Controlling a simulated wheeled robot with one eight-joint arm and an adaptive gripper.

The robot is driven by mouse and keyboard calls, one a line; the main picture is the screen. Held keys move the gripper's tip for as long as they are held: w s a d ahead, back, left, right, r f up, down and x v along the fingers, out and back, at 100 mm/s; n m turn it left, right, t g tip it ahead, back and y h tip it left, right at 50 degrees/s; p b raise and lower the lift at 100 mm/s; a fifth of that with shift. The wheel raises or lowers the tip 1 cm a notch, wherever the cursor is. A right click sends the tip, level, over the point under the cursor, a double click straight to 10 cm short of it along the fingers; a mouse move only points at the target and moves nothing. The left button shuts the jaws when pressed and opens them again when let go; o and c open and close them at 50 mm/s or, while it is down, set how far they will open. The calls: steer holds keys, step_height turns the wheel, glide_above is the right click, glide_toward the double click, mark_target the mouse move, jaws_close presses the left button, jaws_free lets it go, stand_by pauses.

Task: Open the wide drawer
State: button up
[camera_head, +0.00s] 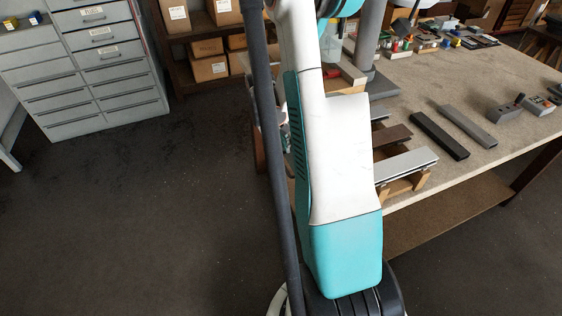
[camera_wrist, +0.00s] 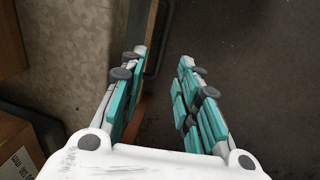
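A grey drawer cabinet (camera_head: 88,68) stands at the upper left of the head view, away from my arm. It has two columns of drawers with long handles, and some fronts carry white labels. All the drawer fronts that show look shut. I cannot tell for sure which one is the wide drawer. My gripper (camera_wrist: 163,58) is open and empty in the wrist view, its two teal-padded fingers apart. No drawer handle shows between them. In the head view my arm largely hides the gripper.
A worktable (camera_head: 450,90) on the right holds dark and light profiles, small devices and tools. A shelf with cardboard boxes (camera_head: 207,68) stands behind. A labelled box (camera_wrist: 18,150) shows at the lower left of the wrist view. The floor (camera_head: 130,220) before the cabinet is clear.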

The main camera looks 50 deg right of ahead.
mark_target(282, 162)
steer(key=f, duration=0.2)
steer(key=f+b, duration=0.1)
steer(key=f, duration=0.1)
steer(key=d+f+b, duration=0.1)
steer(key=f, duration=0.1)
steer(key=shift+s+f, duration=0.2)
steer(key=shift+s, duration=0.05)
jaws_close()
